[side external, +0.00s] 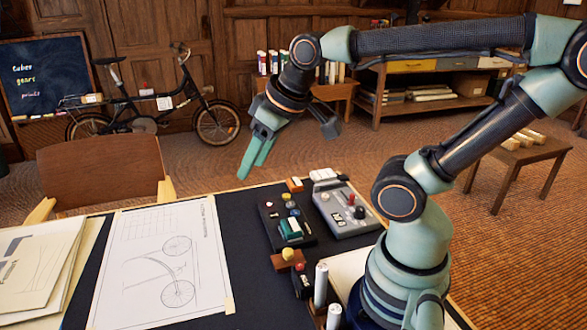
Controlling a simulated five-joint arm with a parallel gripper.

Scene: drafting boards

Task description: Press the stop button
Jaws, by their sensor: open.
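A small black box with a red button (301,273) sits near the front edge of the dark board. A black control box (268,228) behind it carries a small red button, yellow and white buttons and a green-and-white rocker. I cannot read any label, so which one is the stop button is unclear. My gripper (253,168) hangs in the air above the board's back edge, left of and higher than the boxes. Its teal fingers point down and to the left, apart and empty. It touches nothing.
A grey panel (345,218) with red and black knobs stands right of the black box. A wooden block with a yellow button (287,258) sits next to the small black box. White cylinders (321,284) stand in front. A bicycle drawing (160,260) lies left; a chair (100,172) stands behind.

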